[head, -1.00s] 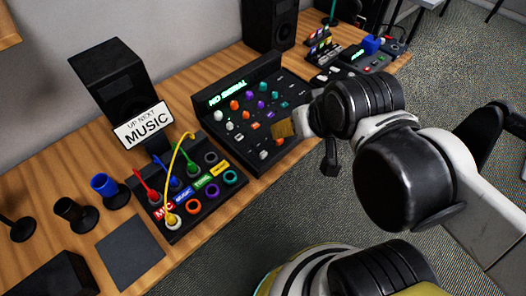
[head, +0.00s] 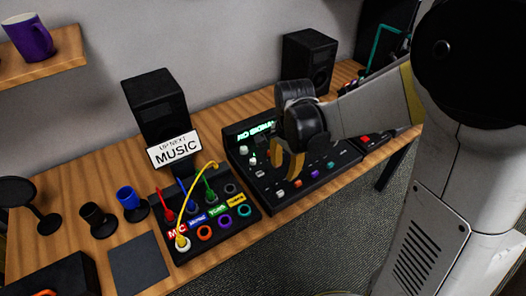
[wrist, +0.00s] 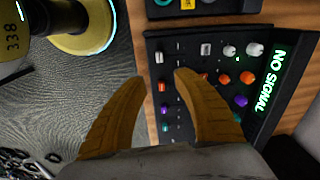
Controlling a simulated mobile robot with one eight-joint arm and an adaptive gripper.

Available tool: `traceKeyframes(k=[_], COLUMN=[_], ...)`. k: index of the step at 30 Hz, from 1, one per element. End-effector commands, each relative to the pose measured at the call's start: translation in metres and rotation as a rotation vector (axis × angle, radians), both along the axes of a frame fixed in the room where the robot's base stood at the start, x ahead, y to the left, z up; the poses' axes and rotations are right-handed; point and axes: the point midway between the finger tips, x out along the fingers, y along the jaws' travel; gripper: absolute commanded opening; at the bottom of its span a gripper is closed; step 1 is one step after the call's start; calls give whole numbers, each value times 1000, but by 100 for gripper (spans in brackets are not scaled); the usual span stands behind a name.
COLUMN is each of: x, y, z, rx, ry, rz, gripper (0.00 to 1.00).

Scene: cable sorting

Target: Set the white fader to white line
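The black mixer (head: 263,203) lies on the wooden desk, with its screen reading NO SIGNAL. The white fader (head: 281,195) is the leftmost cap in the front row. In the wrist view the white fader (wrist: 159,57) sits in its slot above the orange fader (wrist: 162,86). I cannot make out the white line clearly in either view. My gripper (head: 287,168) is over the mixer, with its tan fingers pointing down. In the wrist view my gripper (wrist: 158,78) is open and empty, its fingertips on either side of the fader row, just below the white fader. Contact cannot be told.
Left of the mixer is a cable box (head: 190,245) with colored plugs and a looping yellow cable. A MUSIC sign (head: 174,149) stands behind it. Speakers (head: 310,62) stand at the back.

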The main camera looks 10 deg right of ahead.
Motion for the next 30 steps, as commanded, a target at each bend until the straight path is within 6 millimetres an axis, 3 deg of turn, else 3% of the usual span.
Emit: traceKeyframes(k=[4,11,21,30], x=[7,7,7,7], y=[0,0,0,0], z=[-21,-47,-113,-134], rx=[4,4,4,4], ry=[50,62,60,60], rz=[-99,-128,-125,-125], gripper=[36,36,36,36])
